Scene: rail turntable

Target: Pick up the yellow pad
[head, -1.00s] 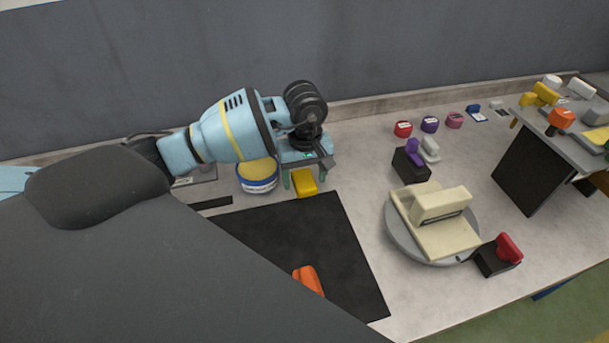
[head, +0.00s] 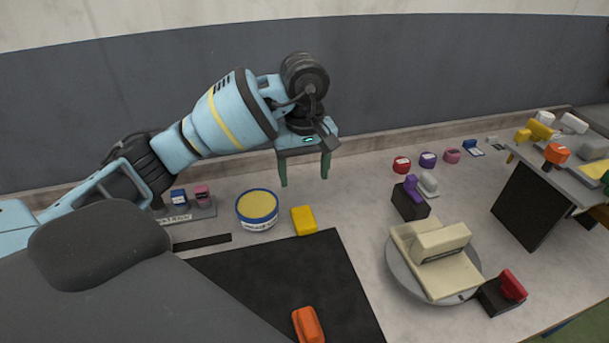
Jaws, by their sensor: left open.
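A yellow block-shaped piece (head: 304,220) lies on the table just behind the black mat. To its left stands a round tin with a yellow top (head: 257,207). Which of the two is the yellow pad I cannot tell for sure. My left gripper (head: 304,178) shows above and behind the yellow block in the picture. Its two green fingers point down, spread apart, with nothing between them. The block is clear of the fingers. My right gripper is not in view.
A black mat (head: 300,275) bears an orange piece (head: 308,325). A grey turntable (head: 400,275) carries a cream block. Small coloured pieces stand along the back, near a red one (head: 402,165). A raised dark stand (head: 533,205) is at right.

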